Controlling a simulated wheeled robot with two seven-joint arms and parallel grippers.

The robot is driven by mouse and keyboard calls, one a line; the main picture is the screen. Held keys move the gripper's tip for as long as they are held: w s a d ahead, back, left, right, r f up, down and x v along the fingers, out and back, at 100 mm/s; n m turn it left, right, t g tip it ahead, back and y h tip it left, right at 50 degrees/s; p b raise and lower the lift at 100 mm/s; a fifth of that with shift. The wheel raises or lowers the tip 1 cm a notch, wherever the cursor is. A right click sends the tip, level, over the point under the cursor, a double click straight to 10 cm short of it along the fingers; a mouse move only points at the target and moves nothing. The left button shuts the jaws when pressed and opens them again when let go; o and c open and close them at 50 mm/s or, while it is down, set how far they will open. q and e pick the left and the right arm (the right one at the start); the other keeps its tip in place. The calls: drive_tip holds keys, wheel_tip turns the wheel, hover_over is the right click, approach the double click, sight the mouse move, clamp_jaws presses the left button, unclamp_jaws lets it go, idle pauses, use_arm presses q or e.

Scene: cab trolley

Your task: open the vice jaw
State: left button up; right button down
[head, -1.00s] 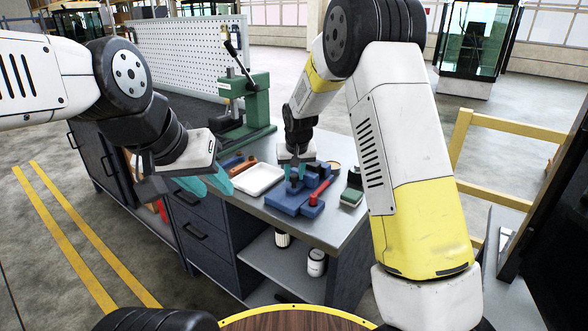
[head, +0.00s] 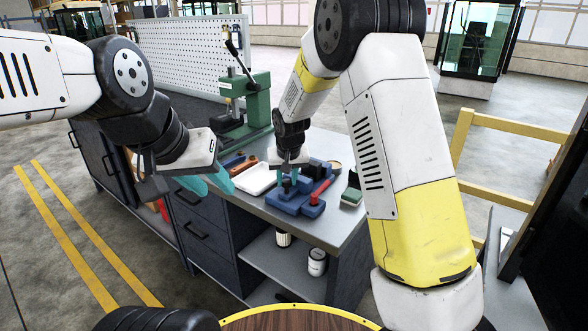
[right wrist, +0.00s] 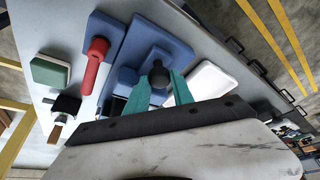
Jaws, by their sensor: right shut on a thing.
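The blue vice (head: 312,207) with a red handle (head: 320,191) lies on the grey bench top. It also shows in the right wrist view (right wrist: 160,38), with the red handle (right wrist: 93,68) to the left. A dark round knob (right wrist: 158,75) stands on one blue block of the vice. My right gripper (head: 287,180) is over that block, and its teal fingers are shut on the knob, one on each side. The fingers and wrist hide part of the block. My left gripper (head: 207,186) is empty in front of the bench's drawers, its teal fingers apart.
A white tray (head: 256,180) lies left of the vice, close to my right fingers. A green block (head: 351,197) lies right of it. A green press (head: 250,100) stands behind on the bench. Cans stand on the shelf below.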

drive_tip(key=shift+s+a, duration=0.2)
drive_tip(key=shift+s, duration=0.25)
drive_tip(key=c, duration=1.1)
unclamp_jaws()
drive_tip(key=v, duration=0.7)
drive_tip(key=shift+r, duration=0.3)
drive_tip(key=shift+s, duration=0.1)
